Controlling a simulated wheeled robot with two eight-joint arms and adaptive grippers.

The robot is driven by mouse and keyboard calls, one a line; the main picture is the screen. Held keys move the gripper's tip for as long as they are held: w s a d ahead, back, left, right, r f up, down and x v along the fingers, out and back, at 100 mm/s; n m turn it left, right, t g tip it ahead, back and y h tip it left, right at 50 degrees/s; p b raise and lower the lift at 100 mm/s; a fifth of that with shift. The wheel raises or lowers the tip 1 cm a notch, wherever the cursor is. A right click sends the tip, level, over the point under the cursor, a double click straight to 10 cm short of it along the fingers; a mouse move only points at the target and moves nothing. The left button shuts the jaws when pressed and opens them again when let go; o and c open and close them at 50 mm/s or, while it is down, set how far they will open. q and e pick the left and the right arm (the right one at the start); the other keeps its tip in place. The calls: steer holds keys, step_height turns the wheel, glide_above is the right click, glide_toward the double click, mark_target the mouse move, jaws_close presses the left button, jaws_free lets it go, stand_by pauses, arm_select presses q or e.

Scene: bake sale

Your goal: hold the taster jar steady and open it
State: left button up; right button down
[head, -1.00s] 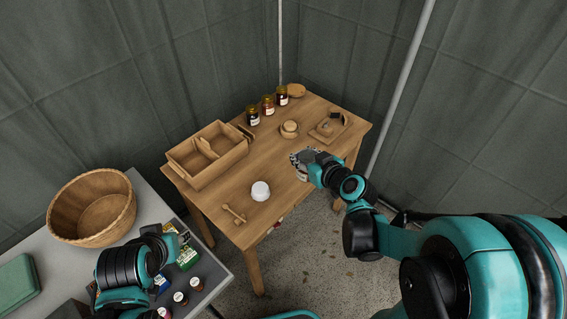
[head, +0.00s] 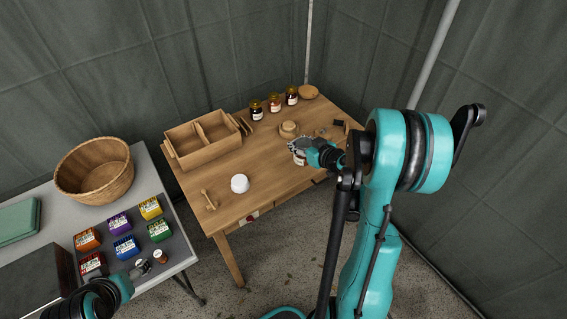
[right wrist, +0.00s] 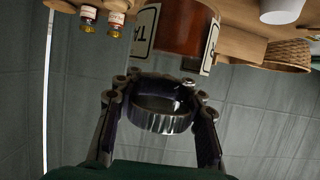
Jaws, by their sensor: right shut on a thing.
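The taster jar, an amber jar with a white label (right wrist: 185,28), stands on the wooden table at its right front part. In the head view only a bit of it (head: 299,159) shows below my right gripper. My right gripper (right wrist: 160,104) is shut on a round metal lid (right wrist: 165,122). In the right wrist view a gap shows between this lid and the jar, so the lid is apart from it. My left gripper (head: 140,268) is far from the jar, over the grey table near small white-capped jars. Its fingers are too small to read.
The wooden table holds a divided crate (head: 166,148), a white bowl (head: 240,184), a wooden dipper (head: 209,200), a round wooden piece (head: 288,129) and three labelled jars (head: 274,102) at the back. The grey table holds a basket (head: 94,184) and several coloured boxes (head: 125,247).

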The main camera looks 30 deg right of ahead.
steer(key=w+f+b, duration=0.3)
steer(key=w+f, duration=0.2)
steer(key=f, duration=0.1)
steer(key=w+f+b, duration=0.3)
steer(key=w+f, duration=0.3)
steer(key=shift+a, duration=0.15)
steer(key=shift+r, duration=0.15)
steer(key=shift+s, duration=0.1)
steer(key=c, duration=1.5)
jaws_free()
steer(key=o, duration=0.5)
steer(key=shift+o, duration=0.4)
